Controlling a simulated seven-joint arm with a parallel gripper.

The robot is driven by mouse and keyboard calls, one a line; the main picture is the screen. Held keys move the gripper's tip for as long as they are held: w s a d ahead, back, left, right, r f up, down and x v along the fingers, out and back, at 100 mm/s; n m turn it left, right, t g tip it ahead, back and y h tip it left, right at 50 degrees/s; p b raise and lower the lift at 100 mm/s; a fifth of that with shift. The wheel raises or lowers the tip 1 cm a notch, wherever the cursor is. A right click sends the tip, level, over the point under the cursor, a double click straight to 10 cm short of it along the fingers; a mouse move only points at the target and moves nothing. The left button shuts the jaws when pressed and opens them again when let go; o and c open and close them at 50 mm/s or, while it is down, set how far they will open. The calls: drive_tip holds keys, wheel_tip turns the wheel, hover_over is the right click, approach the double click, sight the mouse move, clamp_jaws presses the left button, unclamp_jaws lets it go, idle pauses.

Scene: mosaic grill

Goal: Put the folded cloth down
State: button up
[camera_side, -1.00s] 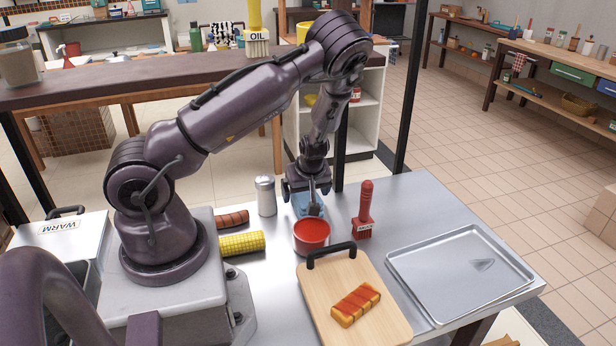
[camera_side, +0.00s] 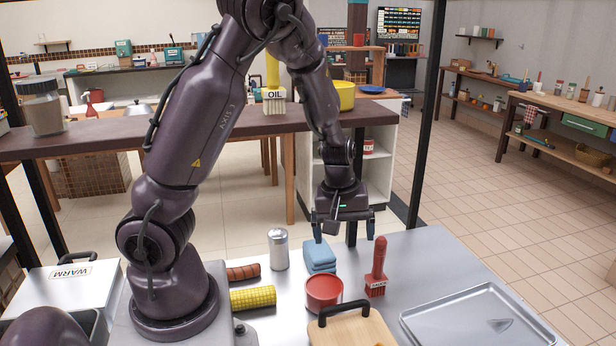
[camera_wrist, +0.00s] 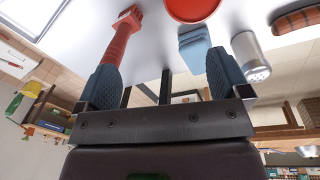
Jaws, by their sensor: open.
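The folded blue cloth (camera_side: 319,257) lies on the metal table, behind the red bowl (camera_side: 323,291) and between the shaker and the red brush. It also shows in the wrist view (camera_wrist: 194,46), beyond my fingers. My gripper (camera_side: 343,236) is open and empty, above and slightly right of the cloth and apart from it. In the wrist view the two fingers (camera_wrist: 158,85) are spread wide with nothing between them.
A metal shaker (camera_side: 278,250) stands left of the cloth, and a red brush (camera_side: 377,268) stands to its right. A corn cob (camera_side: 253,298) and a sausage (camera_side: 243,272) lie at left. A cutting board (camera_side: 352,332) and a metal tray (camera_side: 440,321) are in front.

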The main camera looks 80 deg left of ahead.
drive_tip(key=s+d+r+m+t, duration=0.2)
drive_tip(key=s+d+r+m, duration=0.3)
drive_tip(key=r, duration=0.4)
drive_tip(key=s+d+r+m+t, duration=0.2)
drive_tip(key=s+d+r+m, duration=0.4)
drive_tip(key=r+m, duration=0.3)
drive_tip(key=shift+d+r, duration=0.55)
drive_tip(key=shift+r, duration=0.15)
drive_tip(key=shift+o, duration=0.5)
